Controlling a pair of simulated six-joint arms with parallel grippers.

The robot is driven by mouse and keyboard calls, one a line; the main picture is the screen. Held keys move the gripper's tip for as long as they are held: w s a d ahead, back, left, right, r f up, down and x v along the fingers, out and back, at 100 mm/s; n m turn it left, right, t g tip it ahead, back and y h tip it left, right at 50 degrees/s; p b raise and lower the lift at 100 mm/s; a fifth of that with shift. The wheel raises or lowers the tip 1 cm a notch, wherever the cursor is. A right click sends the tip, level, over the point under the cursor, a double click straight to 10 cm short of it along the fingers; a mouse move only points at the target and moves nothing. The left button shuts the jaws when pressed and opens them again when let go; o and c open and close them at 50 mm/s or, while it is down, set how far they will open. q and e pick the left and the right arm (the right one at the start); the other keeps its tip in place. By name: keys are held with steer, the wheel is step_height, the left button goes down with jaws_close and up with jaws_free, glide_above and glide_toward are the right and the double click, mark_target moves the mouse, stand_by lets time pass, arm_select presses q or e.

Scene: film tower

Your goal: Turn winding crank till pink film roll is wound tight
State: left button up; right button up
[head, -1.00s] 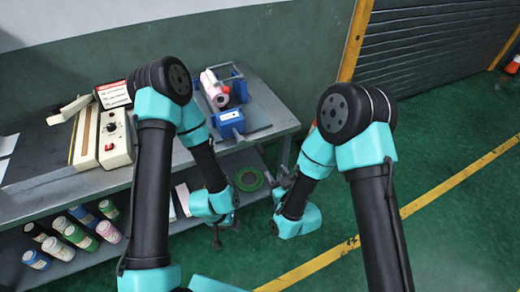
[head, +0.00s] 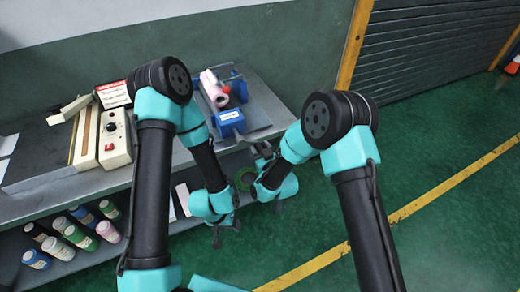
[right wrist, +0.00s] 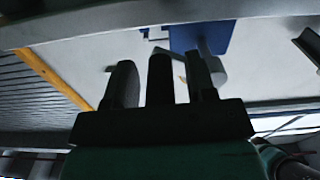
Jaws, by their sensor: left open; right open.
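The pink film roll (head: 214,90) lies in a blue winding stand (head: 229,122) on the bench's right part. A red knob (head: 226,89), apparently on the crank, shows beside the roll. My right gripper (head: 262,151) is open and empty, near the bench's front edge and apart from the stand. In the right wrist view its fingers (right wrist: 163,80) are spread, with a blue block (right wrist: 200,38) beyond them; the crank cannot be made out there. My left gripper (head: 217,238) is open, hanging low in front of the bench, away from the roll.
A cream control box (head: 115,138) and a dark flat board (head: 40,160) occupy the bench's left part. Several bottles (head: 80,237) stand on the lower shelf (head: 60,268).

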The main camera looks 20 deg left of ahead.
jaws_close()
stand_by(0.4)
steer(key=shift+a+f, duration=0.1)
